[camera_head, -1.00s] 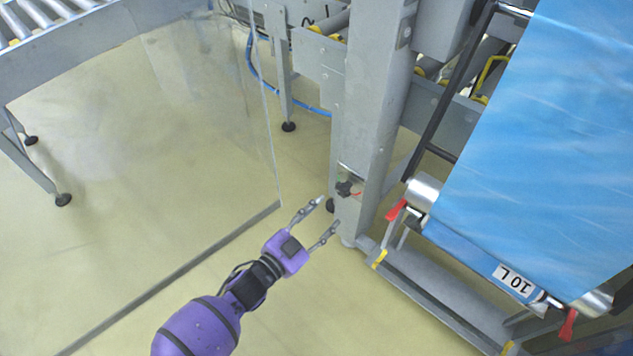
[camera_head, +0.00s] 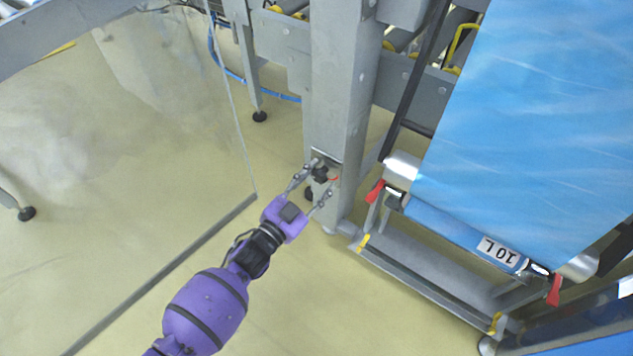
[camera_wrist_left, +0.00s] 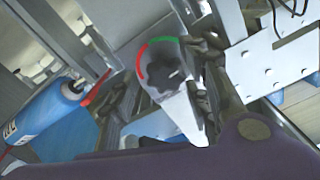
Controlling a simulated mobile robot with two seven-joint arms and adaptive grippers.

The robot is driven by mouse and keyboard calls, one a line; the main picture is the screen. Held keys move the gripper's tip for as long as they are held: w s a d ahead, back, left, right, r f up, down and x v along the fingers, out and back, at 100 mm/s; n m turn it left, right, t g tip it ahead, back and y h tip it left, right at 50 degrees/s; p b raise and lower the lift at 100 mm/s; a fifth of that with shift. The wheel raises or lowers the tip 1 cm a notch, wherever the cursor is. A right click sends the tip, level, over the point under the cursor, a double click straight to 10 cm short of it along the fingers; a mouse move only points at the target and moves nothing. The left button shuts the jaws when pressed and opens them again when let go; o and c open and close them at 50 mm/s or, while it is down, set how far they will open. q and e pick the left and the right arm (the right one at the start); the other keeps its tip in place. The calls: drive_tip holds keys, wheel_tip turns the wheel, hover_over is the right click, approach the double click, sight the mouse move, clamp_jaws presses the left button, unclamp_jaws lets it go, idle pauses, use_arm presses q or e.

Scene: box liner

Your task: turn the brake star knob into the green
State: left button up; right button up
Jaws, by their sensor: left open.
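The brake star knob (camera_head: 320,174) is small and black, low on the grey post (camera_head: 335,95). In the left wrist view the dark lobed knob (camera_wrist_left: 167,78) sits on a pale plate (camera_wrist_left: 187,122). A red arc (camera_wrist_left: 140,64) lies at its left and a green arc (camera_wrist_left: 161,40) along its top. A small light mark shows on the knob's right part; I cannot tell surely where it points. My left gripper (camera_head: 323,175) is open, its fingertips on either side of the knob. The wrist view shows the fingers (camera_wrist_left: 163,72) apart from it. My right gripper is out of view.
A clear panel (camera_head: 150,120) stands left of the post. Right of it are a blue film roll (camera_head: 510,130) labelled 10 L, red levers (camera_head: 375,192) and a low grey frame (camera_head: 430,275). The floor (camera_head: 300,290) near my left arm is clear.

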use_arm(q)
drive_tip(key=c, duration=1)
drive_tip(key=shift+c, duration=0.2)
drive_tip(key=shift+s+d+f, duration=0.1)
drive_tip(key=shift+s, duration=0.05)
